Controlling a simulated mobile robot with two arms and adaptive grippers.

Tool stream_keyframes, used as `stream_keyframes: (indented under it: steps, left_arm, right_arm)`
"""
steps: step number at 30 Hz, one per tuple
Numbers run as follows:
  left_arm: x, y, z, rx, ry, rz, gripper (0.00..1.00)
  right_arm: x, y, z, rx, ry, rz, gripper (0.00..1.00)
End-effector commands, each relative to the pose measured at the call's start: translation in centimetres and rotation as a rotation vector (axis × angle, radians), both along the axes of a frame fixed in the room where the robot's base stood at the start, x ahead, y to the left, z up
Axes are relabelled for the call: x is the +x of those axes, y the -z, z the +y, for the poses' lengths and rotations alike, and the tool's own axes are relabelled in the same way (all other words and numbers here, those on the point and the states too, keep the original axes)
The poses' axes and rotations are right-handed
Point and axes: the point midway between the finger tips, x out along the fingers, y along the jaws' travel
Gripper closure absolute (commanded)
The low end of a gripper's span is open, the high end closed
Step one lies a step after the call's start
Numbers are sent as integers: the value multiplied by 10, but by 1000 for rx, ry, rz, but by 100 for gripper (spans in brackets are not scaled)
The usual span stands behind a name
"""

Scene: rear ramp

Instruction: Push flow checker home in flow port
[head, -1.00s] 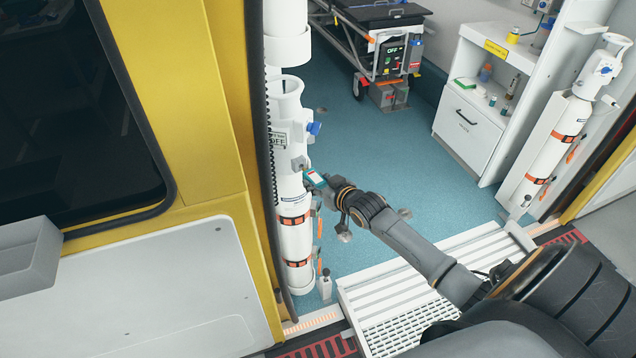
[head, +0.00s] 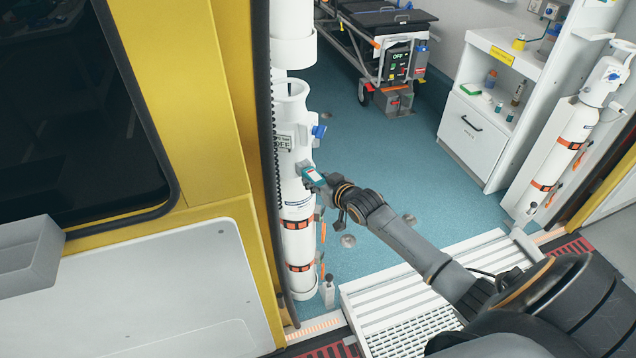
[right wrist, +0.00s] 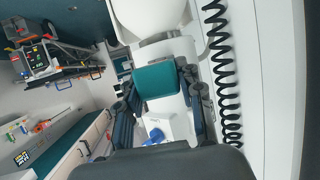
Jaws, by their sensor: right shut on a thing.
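The flow checker (head: 314,177), a small teal and white block, is held at the side of the white cylinder unit (head: 293,190) by the door frame. My right gripper (head: 327,183) is shut on it. In the right wrist view the teal flow checker (right wrist: 155,82) sits between the two fingers, with white housing behind it. The flow port appears to be on the cylinder unit, at the checker's front end, but the checker and gripper hide it. I cannot tell whether the checker touches it or how deep it sits. My left gripper is not in view.
A blue knob (head: 319,131) sticks out of the unit just above the checker. A black coiled hose (right wrist: 222,75) runs beside the gripper in the right wrist view. A white step (head: 420,280) lies below my arm. The teal floor (head: 400,160) behind is mostly clear.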

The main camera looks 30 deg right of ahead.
Motion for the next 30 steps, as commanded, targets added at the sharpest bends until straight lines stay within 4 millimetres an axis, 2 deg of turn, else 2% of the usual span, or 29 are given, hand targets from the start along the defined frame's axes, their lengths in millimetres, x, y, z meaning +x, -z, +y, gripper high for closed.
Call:
stream_keyframes:
  steps: [4, 5, 8, 9, 20, 26, 30]
  left_arm:
    - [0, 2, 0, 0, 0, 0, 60]
    - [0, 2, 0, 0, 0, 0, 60]
    - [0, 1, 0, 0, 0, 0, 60]
    - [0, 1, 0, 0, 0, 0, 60]
    - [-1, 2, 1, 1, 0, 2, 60]
    - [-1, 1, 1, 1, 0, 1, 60]
    - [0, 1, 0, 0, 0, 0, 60]
  right_arm:
    - [4, 1, 0, -1, 0, 1, 95]
    - [4, 1, 0, -1, 0, 1, 59]
    - [3, 0, 0, 0, 0, 1, 39]
    - [3, 0, 0, 0, 0, 1, 37]
    - [0, -1, 0, 0, 0, 1, 37]
    - [-22, -9, 0, -1, 0, 1, 37]
    - [-47, -19, 0, -1, -2, 2, 37]
